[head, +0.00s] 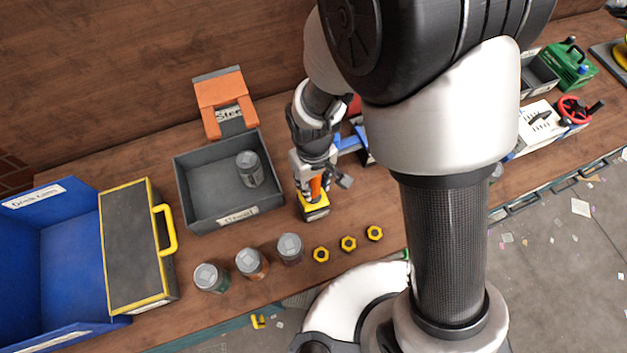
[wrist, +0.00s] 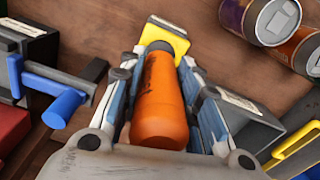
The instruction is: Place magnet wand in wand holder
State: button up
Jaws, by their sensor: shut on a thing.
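The magnet wand has an orange handle (wrist: 160,105) and a yellow block end (wrist: 165,38). My gripper (wrist: 165,90) is shut around the orange handle, with a finger on each side. In the head view my gripper (head: 312,178) points down right of the grey bin, and the wand's yellow end (head: 315,208) is low over the table. I cannot tell whether that end touches the wood. A blue-armed fixture (head: 350,143) stands behind and right of my gripper, partly hidden by my arm.
A grey bin (head: 191,210) with one can (head: 249,169) stands left, an orange labelled stand (head: 219,93) behind it. Three cans (head: 252,264) and three yellow nuts (head: 348,243) lie in front. A blue bin (head: 75,235) and yellow-edged dark box (head: 136,250) stand farther left.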

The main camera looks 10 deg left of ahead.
jog(key=shift+f, duration=0.3)
jog(key=shift+s+f+b, duration=0.15)
jog(key=shift+f+b, duration=0.35)
jog(key=shift+f, duration=0.2)
grip_shut()
jog(key=o, duration=1.2)
grip_release()
jog(key=shift+r, duration=0.1)
